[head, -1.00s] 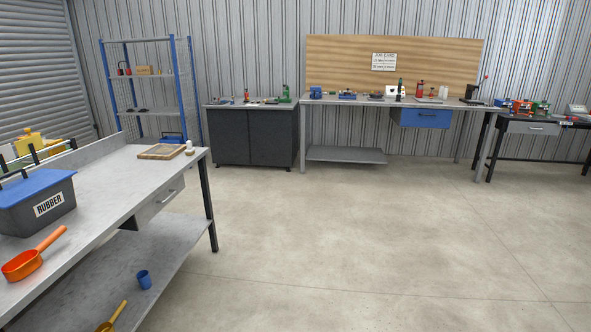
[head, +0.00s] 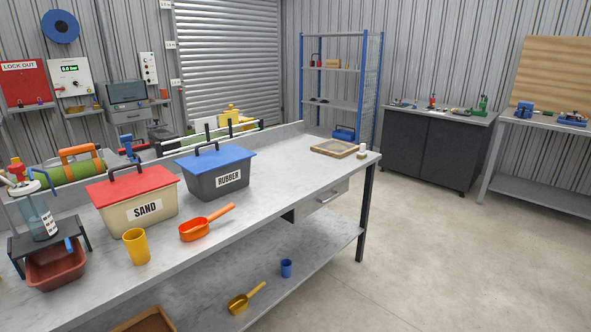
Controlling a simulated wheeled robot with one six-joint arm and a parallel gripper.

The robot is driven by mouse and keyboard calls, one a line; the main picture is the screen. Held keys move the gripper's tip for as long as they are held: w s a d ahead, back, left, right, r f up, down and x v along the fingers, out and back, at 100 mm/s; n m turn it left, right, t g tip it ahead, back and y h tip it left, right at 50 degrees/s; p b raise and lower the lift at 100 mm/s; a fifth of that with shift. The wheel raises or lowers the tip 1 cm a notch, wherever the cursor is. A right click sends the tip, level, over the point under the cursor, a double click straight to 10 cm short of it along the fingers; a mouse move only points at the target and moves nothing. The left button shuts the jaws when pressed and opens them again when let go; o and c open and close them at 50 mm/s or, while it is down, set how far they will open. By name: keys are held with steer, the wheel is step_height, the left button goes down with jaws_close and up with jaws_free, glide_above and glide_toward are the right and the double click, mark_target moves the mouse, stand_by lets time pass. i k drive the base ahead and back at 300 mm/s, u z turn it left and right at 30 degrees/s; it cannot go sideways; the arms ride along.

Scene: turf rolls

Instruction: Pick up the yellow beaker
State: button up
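The yellow beaker (head: 136,247) stands upright on the grey workbench (head: 290,168), near its front edge. It is in front of the cream SAND box (head: 140,204) and left of the orange scoop (head: 204,223). Nothing hides it in the head view. My gripper is not in view.
A grey RUBBER box (head: 222,178) with a blue lid stands behind the scoop. A small black stand over a reddish tub (head: 56,268) is left of the beaker. A blue cup (head: 286,268) and a yellow scoop (head: 240,301) lie on the lower shelf. Floor at right is clear.

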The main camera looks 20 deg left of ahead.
mark_target(135, 240)
steer(key=u, duration=0.9)
steer(key=i, duration=0.9)
steer(key=u, duration=0.8)
steer(key=i, duration=0.5)
steer(key=z, duration=0.05)
